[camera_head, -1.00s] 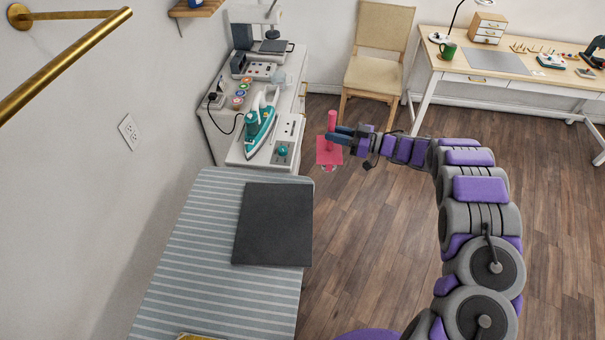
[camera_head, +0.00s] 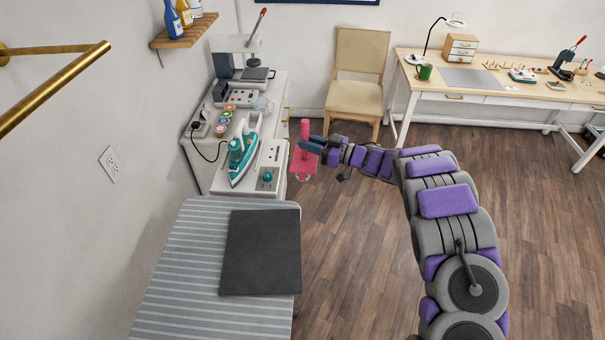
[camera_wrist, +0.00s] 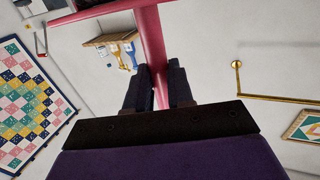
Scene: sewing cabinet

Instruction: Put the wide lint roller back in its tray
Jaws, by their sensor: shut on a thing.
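My gripper (camera_head: 313,145) is shut on the pink handle of a pink tool (camera_head: 304,165), which I take to be the wide lint roller. The handle points up and the wider pink part hangs below the fingers. It is held in the air beside the front right of the white cabinet. In the wrist view, the pink handle (camera_wrist: 153,45) runs between the two dark fingers of my gripper (camera_wrist: 160,85), with a wide crossbar at the top edge. I cannot make out the tray for certain in any view.
The white cabinet (camera_head: 210,182) carries a teal iron (camera_head: 242,152), a teal-knobbed unit (camera_head: 267,176) and a grey machine. A striped ironing board (camera_head: 190,260) with a dark mat (camera_head: 262,252) is in front. A chair (camera_head: 357,75) stands behind. Floor to the right is clear.

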